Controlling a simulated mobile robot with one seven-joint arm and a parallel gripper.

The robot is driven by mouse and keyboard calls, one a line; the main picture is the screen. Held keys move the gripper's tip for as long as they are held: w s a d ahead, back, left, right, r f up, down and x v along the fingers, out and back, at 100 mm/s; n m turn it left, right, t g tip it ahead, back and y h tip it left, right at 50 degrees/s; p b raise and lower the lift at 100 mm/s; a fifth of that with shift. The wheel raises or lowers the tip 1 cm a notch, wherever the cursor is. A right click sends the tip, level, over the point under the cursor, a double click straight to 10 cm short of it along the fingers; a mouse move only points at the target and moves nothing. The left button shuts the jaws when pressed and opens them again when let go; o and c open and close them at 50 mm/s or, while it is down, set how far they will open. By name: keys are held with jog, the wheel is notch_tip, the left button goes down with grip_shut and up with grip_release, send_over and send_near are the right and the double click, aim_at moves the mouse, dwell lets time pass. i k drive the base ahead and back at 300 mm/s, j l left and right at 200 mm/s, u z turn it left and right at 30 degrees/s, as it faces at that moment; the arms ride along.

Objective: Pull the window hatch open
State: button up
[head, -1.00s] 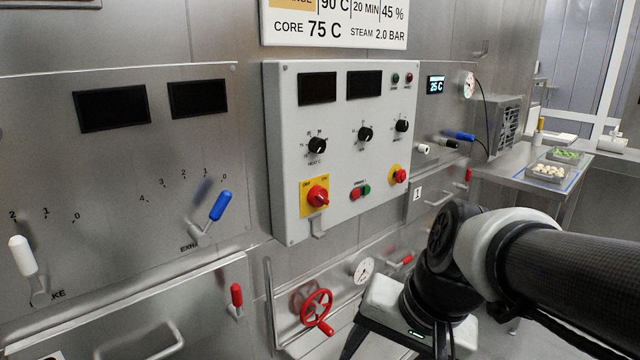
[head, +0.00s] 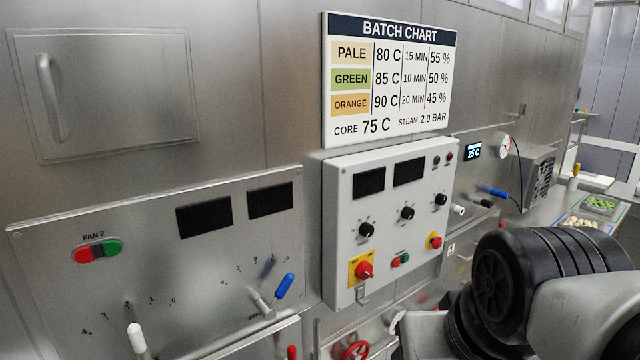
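A flat square metal hatch (head: 125,95) is set in the steel wall at the upper left of the head view. It has a vertical bar handle (head: 52,98) near its left edge and sits flush, so it looks closed. I see no glass in it, so I cannot tell whether it is the window hatch. My arm is at the lower right, far from this hatch. Only the pale body of my gripper (head: 424,334) shows at the bottom edge, and its fingers are out of the picture.
A control panel with two dark displays (head: 203,217), a white lever (head: 138,340) and a blue lever (head: 284,286) is below the hatch. A grey control box (head: 386,215) juts from the wall under a batch chart (head: 389,80). A red handwheel (head: 356,350) is low down.

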aim_at(88, 93)
jog(key=u, duration=1.4)
